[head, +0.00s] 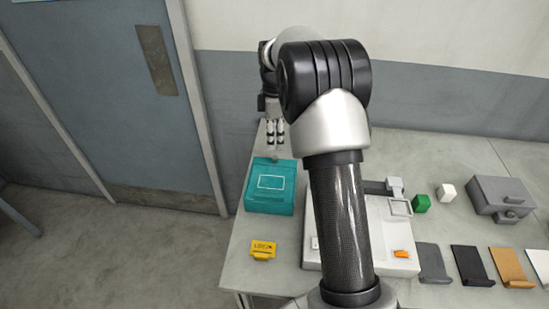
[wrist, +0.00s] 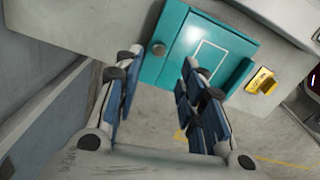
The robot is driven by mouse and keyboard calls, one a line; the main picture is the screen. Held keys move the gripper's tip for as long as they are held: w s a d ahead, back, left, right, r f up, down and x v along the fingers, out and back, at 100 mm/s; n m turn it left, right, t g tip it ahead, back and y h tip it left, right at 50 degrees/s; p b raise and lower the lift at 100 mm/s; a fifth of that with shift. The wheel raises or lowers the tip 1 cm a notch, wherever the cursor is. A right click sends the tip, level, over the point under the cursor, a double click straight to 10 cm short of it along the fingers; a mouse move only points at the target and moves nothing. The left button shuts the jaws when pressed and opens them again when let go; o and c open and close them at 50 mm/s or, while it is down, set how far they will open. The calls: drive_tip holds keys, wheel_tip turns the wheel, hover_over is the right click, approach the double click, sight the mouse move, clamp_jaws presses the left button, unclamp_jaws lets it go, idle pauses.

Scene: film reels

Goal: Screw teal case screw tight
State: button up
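The teal case (head: 268,201) lies on the table's left part, with a pale rectangle outline on its top. In the wrist view, the teal case (wrist: 175,22) shows a round grey screw head (wrist: 158,48) near its edge. My gripper (head: 275,146) is at the case's far side in the head view. In the wrist view my gripper (wrist: 158,66) is open, with an empty gap between its fingers. The screw head shows in line with that gap, beyond the fingertips. I cannot tell how deep the screw sits.
A yellow labelled block (head: 263,250) stands in front of the case. A door (head: 120,90) is at left.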

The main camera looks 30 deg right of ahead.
sight(275, 157)
wheel_tip(275, 157, down, 8)
drive_tip(key=shift+f+b, duration=0.15)
drive_tip(key=shift+b, duration=1)
clamp_jaws()
